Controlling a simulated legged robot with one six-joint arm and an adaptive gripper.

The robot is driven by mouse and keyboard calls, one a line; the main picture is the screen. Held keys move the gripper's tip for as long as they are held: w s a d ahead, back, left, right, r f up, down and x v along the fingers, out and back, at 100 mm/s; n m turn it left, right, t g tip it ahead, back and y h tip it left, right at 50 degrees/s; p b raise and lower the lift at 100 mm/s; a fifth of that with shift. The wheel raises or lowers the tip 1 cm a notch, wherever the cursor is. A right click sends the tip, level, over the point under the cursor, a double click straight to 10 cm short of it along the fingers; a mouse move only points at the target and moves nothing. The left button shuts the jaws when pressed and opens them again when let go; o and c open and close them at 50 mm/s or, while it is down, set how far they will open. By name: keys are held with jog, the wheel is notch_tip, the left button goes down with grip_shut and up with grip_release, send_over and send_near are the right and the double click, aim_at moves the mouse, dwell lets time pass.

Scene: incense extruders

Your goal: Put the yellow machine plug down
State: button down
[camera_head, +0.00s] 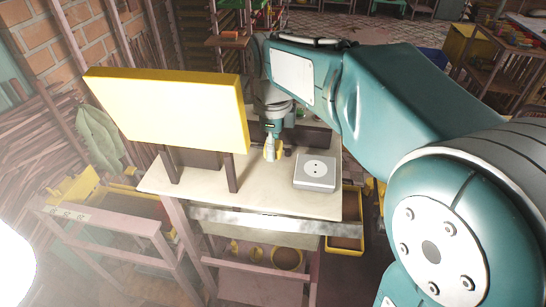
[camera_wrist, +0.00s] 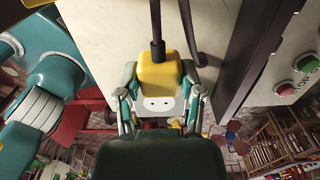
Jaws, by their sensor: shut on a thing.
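The yellow plug (camera_wrist: 160,72) is between the two fingers of my gripper (camera_wrist: 160,84) in the wrist view, with a black cable (camera_wrist: 156,40) running up from it. My gripper is shut on the plug. A white face with two dark dots (camera_wrist: 158,104) shows beside the plug; I cannot tell whether it touches it. In the head view my gripper (camera_head: 270,143) hangs over the pale tabletop (camera_head: 225,192), with the small yellow plug (camera_head: 269,153) at its tip. I cannot tell whether the plug touches the tabletop.
A grey socket box (camera_head: 316,172) with two dark holes sits on the tabletop, right of my gripper. A big yellow panel (camera_head: 165,108) stands on posts at the left. The front of the tabletop is clear.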

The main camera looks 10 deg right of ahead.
aim_at(273, 169)
jog(key=shift+f, duration=1.7)
jog(key=shift+f, duration=0.55)
jog(key=shift+c, duration=1.1)
grip_release()
notch_tip(273, 169, up, 13)
jog(key=shift+r, duration=0.1)
